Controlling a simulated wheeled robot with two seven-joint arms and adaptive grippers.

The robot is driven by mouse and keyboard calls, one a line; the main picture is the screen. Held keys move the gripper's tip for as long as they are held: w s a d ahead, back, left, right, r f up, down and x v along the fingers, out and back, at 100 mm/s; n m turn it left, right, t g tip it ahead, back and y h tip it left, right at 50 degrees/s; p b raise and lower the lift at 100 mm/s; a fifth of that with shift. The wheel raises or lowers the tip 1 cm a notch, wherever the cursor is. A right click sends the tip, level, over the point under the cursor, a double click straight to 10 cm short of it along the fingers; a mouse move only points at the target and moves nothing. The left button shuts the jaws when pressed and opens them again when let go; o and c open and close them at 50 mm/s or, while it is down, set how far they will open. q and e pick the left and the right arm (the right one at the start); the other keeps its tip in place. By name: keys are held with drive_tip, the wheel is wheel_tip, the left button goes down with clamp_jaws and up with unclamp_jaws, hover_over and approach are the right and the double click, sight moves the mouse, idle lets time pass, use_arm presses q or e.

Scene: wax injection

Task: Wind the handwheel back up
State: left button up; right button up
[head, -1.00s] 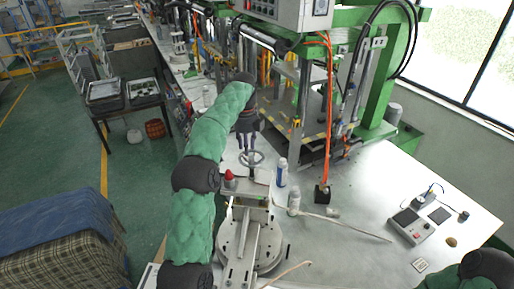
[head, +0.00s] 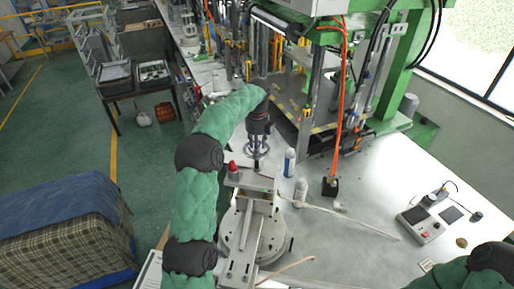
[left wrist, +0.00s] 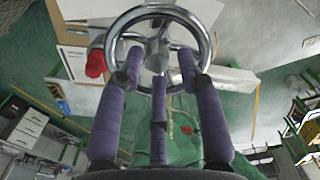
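The chrome handwheel (head: 260,153) is on top of the wax injection fixture (head: 240,225), low in the middle of the head view. In the left wrist view the wheel's ring and hub (left wrist: 158,55) fill the upper middle. My left gripper (head: 258,143) points down at the wheel from above. Its purple fingers (left wrist: 158,75) are spread apart, with tips inside the ring's outline around the hub. I see gaps between fingers and hub; I cannot tell whether they touch the spokes. My right gripper is out of view.
A red knob (head: 232,166) sits close beside the wheel. The green-framed press (head: 385,85) rises behind.

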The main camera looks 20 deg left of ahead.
use_arm(q)
drive_tip(key=shift+s+f, duration=0.3)
drive_tip(key=shift+f, duration=0.3)
drive_tip(key=shift+w+a+f, duration=0.1)
drive_tip(key=shift+w+f, duration=0.15)
drive_tip(key=shift+f, duration=0.1)
drive_tip(key=shift+r, duration=0.1)
drive_tip(key=shift+c, duration=0.2)
drive_tip(key=c, duration=0.4)
drive_tip(key=shift+s+r, duration=0.1)
drive_tip(key=shift+s, duration=0.2)
clamp_jaws()
drive_tip(key=shift+o, duration=2.2)
unclamp_jaws()
drive_tip(key=shift+w, duration=0.15)
drive_tip(key=shift+w+a+f, duration=0.1)
drive_tip(key=shift+w+f, duration=0.1)
drive_tip(key=shift+w, duration=0.05)
drive_tip(key=shift+s, duration=0.1)
